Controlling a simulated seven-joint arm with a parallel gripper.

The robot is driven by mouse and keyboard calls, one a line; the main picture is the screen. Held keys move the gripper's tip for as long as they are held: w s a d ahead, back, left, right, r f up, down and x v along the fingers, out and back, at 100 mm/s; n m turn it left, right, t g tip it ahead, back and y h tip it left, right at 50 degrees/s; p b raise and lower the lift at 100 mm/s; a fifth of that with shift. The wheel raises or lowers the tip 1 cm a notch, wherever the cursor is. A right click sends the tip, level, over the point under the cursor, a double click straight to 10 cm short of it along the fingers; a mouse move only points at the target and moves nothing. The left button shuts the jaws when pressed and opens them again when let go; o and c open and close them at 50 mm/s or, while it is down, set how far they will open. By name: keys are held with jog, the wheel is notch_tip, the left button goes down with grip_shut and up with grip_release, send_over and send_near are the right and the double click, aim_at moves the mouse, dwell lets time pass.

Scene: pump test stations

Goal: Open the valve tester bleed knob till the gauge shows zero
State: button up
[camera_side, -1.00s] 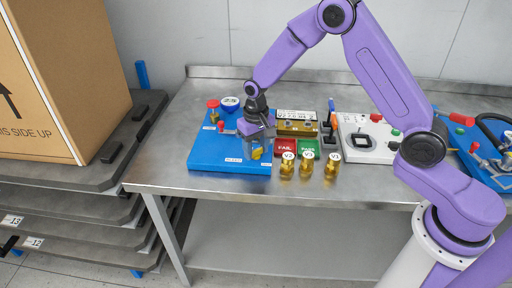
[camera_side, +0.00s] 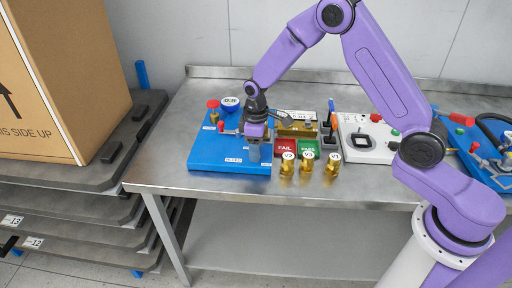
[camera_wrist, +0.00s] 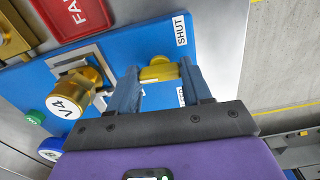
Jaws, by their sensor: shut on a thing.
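The blue valve tester (camera_side: 215,153) lies at the left of the steel bench. Its round blue-rimmed gauge (camera_side: 230,103) seems to read 0.8, in small print. The yellow bleed knob (camera_wrist: 158,70) sits between my fingers in the wrist view, near a SHUT label (camera_wrist: 181,28). My gripper (camera_wrist: 160,78) is shut on this knob. In the side view my gripper (camera_side: 254,146) points down at the tester's front right and hides the knob. A brass valve tagged V4 (camera_wrist: 72,93) sits in the tester's clamp in the wrist view.
A red FAIL pad (camera_side: 285,147) and a green PASS pad (camera_side: 308,146) lie right of the tester. Several brass valves (camera_side: 309,163) stand in front of them. A white station (camera_side: 368,145) is further right. The bench front is clear.

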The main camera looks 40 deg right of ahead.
jog(key=shift+w+r+n, duration=0.1)
jog(key=shift+n, duration=0.4)
jog(key=o, duration=1.1)
jog(key=shift+c, duration=0.2)
notch_tip(320, 180, up, 17)
jog(key=shift+r, duration=0.2)
jog(key=s+d+f+n, duration=0.1)
jog(key=s+d, duration=0.1)
jog(key=s, duration=1.5)
jog(key=s+d+f+n, duration=0.1)
jog(key=s+d+n, duration=0.1)
jog(key=s, duration=1.5)
jog(key=shift+s+d+f, duration=0.15)
jog(key=shift+s+d, duration=0.15)
jog(key=shift+s, duration=0.1)
